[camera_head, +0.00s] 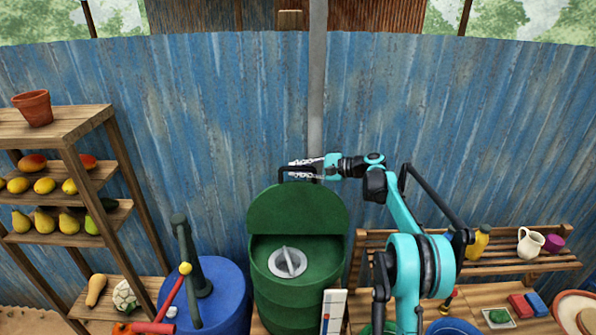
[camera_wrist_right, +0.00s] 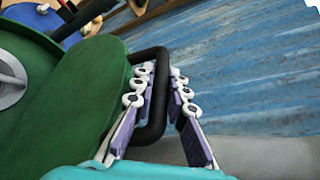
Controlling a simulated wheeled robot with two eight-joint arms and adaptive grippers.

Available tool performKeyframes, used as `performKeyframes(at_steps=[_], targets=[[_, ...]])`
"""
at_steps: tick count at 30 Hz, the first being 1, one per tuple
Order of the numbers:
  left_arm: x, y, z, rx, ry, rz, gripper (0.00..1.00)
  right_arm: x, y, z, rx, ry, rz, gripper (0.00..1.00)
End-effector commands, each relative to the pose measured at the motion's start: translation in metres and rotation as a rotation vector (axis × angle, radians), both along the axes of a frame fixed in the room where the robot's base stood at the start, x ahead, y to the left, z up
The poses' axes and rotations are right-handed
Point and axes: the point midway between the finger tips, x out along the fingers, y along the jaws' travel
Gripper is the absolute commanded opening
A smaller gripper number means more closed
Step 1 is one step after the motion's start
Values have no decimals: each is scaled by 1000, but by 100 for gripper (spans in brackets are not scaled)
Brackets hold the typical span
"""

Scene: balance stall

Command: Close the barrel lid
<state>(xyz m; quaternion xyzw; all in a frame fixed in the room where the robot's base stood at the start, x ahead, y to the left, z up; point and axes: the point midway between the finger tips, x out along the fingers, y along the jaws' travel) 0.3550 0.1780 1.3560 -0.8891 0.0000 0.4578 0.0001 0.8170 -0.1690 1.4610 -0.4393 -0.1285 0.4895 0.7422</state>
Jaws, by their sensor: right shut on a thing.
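The green barrel (camera_head: 297,299) stands against the blue corrugated wall, with a round grey-white fitting (camera_head: 288,262) in its top opening. Its green half-round lid (camera_head: 298,210) is raised, standing up at the back of the barrel. A black handle (camera_head: 283,174) rises from the lid's upper edge. My right gripper (camera_head: 305,168) is shut on the handle. In the right wrist view, the black handle (camera_wrist_right: 152,60) passes between its two fingers, and the lid (camera_wrist_right: 90,95) is close at left. My left gripper does not show.
A blue barrel (camera_head: 225,295) with a dark green pump (camera_head: 187,255) stands to the left. Wooden shelves (camera_head: 75,125) with fruit are further left. At right, a wooden rack (camera_head: 500,262) holds a bottle, a white jug and a purple cup. A grey post (camera_head: 317,90) is behind the lid.

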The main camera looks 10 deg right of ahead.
Motion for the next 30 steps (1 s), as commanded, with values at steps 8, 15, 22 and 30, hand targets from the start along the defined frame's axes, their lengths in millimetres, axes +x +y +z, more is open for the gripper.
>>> performKeyframes(at_steps=[8, 15, 22, 30], targets=[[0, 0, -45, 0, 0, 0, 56, -53, 11, -10, -37, -184, 0, 0], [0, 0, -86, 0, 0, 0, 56, -112, 23, -27, -81, -405, -1, 0], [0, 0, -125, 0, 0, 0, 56, -164, 33, -54, -124, -619, -2, 0], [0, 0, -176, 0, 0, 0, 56, -215, 44, -102, -175, -871, 0, 0]])
